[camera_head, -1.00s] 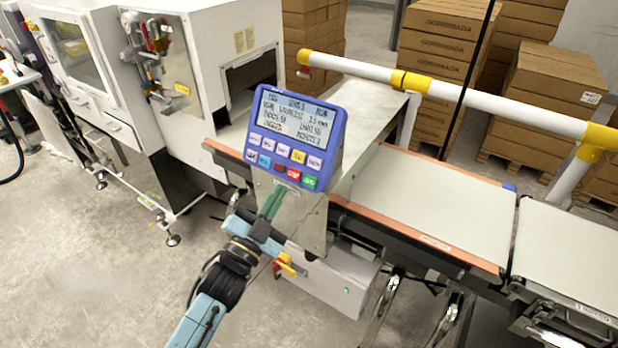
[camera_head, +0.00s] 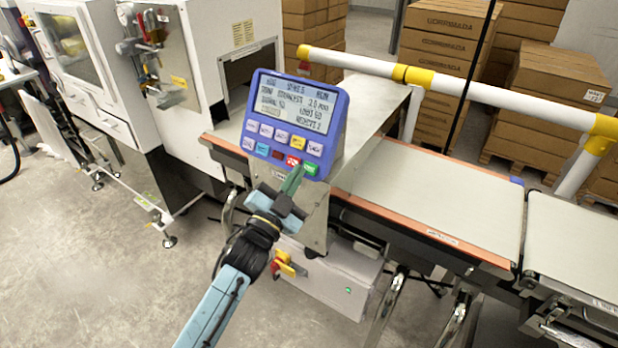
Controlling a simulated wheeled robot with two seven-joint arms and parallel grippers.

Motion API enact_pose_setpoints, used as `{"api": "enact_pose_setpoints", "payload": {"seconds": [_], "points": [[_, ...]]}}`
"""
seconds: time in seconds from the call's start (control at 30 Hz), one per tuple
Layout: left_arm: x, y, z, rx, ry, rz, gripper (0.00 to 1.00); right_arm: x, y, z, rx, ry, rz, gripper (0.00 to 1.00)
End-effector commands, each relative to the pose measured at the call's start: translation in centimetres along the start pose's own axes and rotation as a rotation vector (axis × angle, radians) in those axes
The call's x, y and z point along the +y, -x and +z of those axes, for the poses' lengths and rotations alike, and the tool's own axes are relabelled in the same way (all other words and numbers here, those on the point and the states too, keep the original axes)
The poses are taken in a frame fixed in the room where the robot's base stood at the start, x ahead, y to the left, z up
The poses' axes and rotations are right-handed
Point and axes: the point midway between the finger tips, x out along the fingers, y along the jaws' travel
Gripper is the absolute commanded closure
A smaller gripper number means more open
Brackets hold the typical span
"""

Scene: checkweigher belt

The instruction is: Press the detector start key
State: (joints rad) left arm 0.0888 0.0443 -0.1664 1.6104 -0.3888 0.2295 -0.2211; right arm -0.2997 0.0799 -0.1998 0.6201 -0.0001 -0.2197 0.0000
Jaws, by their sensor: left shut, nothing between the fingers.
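The blue detector panel (camera_head: 340,118) has a lit screen and two rows of keys, and sits on a metal housing above the belt. In the bottom row, the green key (camera_head: 311,168) is at the right end, with the red key (camera_head: 293,160) to its left. Which is the start key cannot be read from the labels. My left gripper (camera_head: 295,178) is shut and empty, with green fingertips at the panel's lower edge, just below the red key and left of the green key. Whether the tips touch the panel cannot be told. My right gripper is not in view.
A white and yellow rail (camera_head: 480,90) runs behind the belt (camera_head: 430,200). A red and yellow switch (camera_head: 286,264) is on the grey box (camera_head: 335,283) below the panel. A white machine (camera_head: 210,50) stands left. Stacked cartons (camera_head: 435,60) are behind.

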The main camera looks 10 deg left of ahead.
Motion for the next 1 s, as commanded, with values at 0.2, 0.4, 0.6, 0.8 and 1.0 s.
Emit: {"api": "enact_pose_setpoints", "payload": {"seconds": [0.2, 0.4, 0.6, 0.8, 1.0], "points": [[0.6, -0.78, 0.58, -0.001, 0.0, 0.001, 1.0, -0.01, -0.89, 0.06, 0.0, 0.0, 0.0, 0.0], [0.58, -0.87, 0.55, -0.001, 0.0, 0.001, 1.0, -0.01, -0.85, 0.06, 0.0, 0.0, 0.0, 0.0], [0.57, -0.86, 0.54, 0.0, 0.0, 0.0, 1.0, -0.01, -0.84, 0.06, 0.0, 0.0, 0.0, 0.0], [0.57, -0.85, 0.54, 0.0, 0.0, 0.0, 1.0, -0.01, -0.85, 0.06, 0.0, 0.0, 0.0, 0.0], [0.57, -0.84, 0.55, 0.0, 0.0, 0.0, 1.0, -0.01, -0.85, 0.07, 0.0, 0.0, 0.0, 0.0]]}}
